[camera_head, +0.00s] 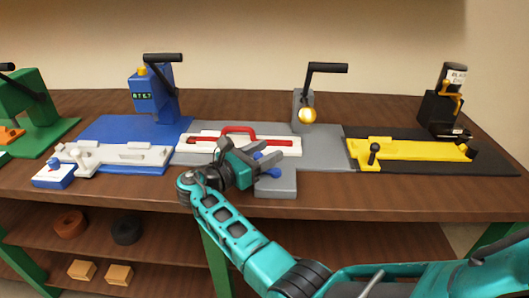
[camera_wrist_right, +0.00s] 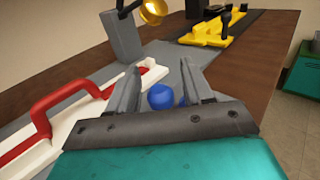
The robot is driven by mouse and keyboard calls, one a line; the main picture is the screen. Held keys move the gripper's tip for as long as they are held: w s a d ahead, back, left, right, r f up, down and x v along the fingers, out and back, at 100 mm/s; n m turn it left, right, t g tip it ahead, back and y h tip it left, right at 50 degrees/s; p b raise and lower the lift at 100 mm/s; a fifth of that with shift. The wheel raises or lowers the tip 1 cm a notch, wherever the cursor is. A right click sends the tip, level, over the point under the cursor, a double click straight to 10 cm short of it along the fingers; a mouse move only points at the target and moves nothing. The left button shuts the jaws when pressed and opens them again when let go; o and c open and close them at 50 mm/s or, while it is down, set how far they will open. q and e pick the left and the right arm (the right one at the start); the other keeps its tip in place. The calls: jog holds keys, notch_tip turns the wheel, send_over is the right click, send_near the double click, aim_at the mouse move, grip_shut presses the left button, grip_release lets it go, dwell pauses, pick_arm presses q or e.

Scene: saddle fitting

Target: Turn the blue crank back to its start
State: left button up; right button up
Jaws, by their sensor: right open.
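The blue crank shows as a round blue knob (camera_head: 274,172) at the front of the grey station, partly hidden by my right gripper. In the right wrist view the blue knob (camera_wrist_right: 161,96) lies between the two fingers, with a smaller bit of blue to its right. My right gripper (camera_head: 276,156) is open over the crank, its fingers pointing right in the head view. The fingers (camera_wrist_right: 158,85) stand apart on either side of the knob, and I cannot tell whether they touch it. The rest of the crank is hidden. My left gripper is not in view.
A white plate with a red handle (camera_head: 238,131) lies just behind my right gripper. A grey post (camera_head: 303,110) with a black lever and yellow ball stands behind. A blue station (camera_head: 110,129) is to the left, a yellow fixture (camera_head: 415,150) to the right.

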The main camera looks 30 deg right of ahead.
jog(key=shift+a, duration=0.1)
jog(key=b+v, duration=0.1)
jog(key=v, duration=1.1)
jog(key=shift+a, duration=0.4)
jog(key=shift+s, duration=0.1)
